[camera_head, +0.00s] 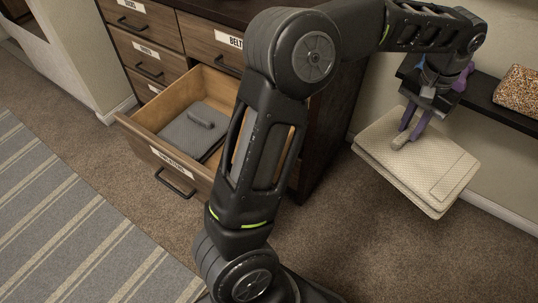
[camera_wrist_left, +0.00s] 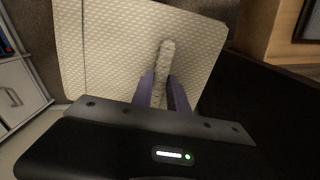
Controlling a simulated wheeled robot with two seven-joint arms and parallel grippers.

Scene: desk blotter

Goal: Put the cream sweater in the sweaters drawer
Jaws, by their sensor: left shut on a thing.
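The cream sweater (camera_head: 438,172) is folded into a flat, textured bundle and hangs in the air at the right, tilted. My left gripper (camera_head: 408,137) is shut on a raised ridge of it, and the purple fingers also show in the left wrist view (camera_wrist_left: 163,90) with the cream sweater (camera_wrist_left: 115,45) beyond them. An open drawer (camera_head: 137,132) with a label too blurred to read for certain stands at the left of the sweater. A folded grey garment (camera_head: 186,137) lies in it. My left arm crosses in front of the drawer's right part. My right gripper is not in view.
The dark wooden dresser (camera_head: 155,25) has several other shut, labelled drawers, one marked BELTS. A dark shelf (camera_head: 483,100) with a speckled box (camera_head: 518,88) and a purple thing is behind my gripper. A striped rug (camera_head: 70,235) lies at the left.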

